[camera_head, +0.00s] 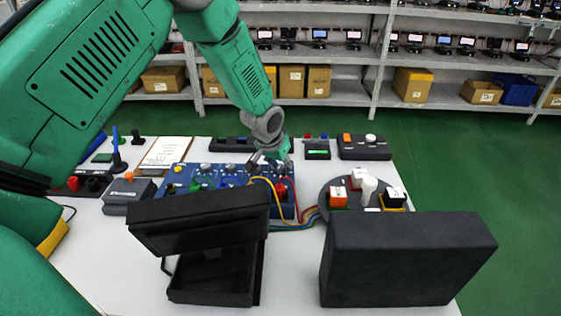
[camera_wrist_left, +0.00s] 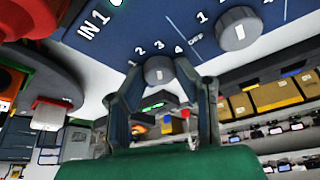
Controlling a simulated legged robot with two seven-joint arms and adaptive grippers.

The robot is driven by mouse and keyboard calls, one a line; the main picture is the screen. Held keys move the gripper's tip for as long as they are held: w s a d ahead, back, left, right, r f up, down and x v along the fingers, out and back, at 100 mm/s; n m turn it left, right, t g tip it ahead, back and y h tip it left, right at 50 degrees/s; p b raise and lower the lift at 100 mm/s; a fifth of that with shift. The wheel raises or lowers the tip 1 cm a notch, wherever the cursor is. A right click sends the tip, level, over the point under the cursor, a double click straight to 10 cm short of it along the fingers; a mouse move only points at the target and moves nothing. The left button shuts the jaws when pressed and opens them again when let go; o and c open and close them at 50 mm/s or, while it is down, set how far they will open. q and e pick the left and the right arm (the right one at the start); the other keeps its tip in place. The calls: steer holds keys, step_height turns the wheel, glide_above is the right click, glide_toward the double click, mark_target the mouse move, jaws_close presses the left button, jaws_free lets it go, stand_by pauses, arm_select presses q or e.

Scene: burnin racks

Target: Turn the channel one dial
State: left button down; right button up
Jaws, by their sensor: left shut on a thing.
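The blue panel (camera_head: 230,172) with knobs and coloured cables lies on the white table. My left gripper (camera_head: 262,160) reaches down to its far right part. In the left wrist view, a grey round dial (camera_wrist_left: 158,69) with a light mark sits on the blue panel (camera_wrist_left: 150,25), with the numbers 1 to 4 around it. The left gripper's fingertips (camera_wrist_left: 159,78) are shut on this dial, one finger on each side. A second grey dial (camera_wrist_left: 237,28), marked OFF, 1 and 2, is beside it, apart from the fingers. An "IN 1" label shows nearby. My right gripper is not in view.
A black open case (camera_head: 205,220) and a dark box (camera_head: 400,258) stand at the table's front. A round dark tray (camera_head: 330,188) with several small cubes is right of the panel. Cables run from the panel toward this tray. Shelves (camera_head: 350,90) stand behind.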

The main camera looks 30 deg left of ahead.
arm_select(q)
steer(key=shift+s+f+m, duration=0.15)
steer(key=shift+s+m, duration=0.1)
steer(key=shift+m, duration=0.15)
steer(key=c, duration=1.3)
jaws_free()
steer(key=shift+r, duration=0.25)
steer(key=shift+r, duration=0.3)
steer(key=v, duration=1.1)
steer(key=shift+s+a, duration=0.1)
steer(key=shift+a, duration=0.05)
